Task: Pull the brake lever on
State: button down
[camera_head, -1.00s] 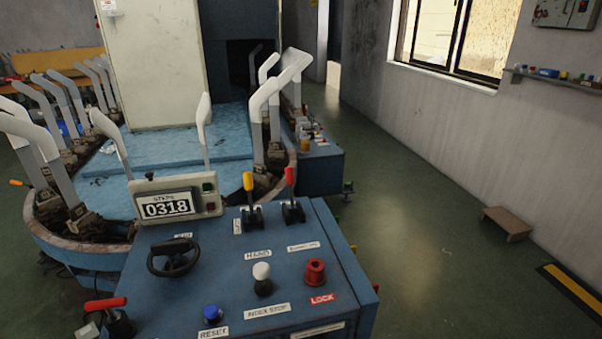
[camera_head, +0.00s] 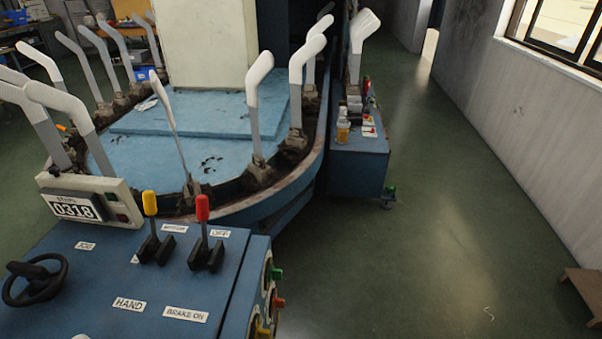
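The brake lever is taken to be the red-handled lever (camera_head: 202,208) on the blue control panel (camera_head: 95,285), in the lower left of the head view. It stands roughly upright from a black base. An "OFF" label (camera_head: 220,233) lies behind it and a "BRAKE ON" label (camera_head: 185,315) lies in front, towards me. The lever's base is nearer the "OFF" label. A yellow-handled lever (camera_head: 150,204) stands just to its left, with a "HAND" label (camera_head: 129,304) in front. My gripper is not in view.
A black handwheel (camera_head: 36,280) and a counter box (camera_head: 88,200) reading 0318 are on the panel's left. Behind is a machine ring with several upright grey-white forms (camera_head: 255,108). Green and orange knobs (camera_head: 277,274) stick out from the panel's right side.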

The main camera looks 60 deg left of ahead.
aim_at(202, 201)
jog(key=i, duration=1.6)
jog(key=u, duration=2.55)
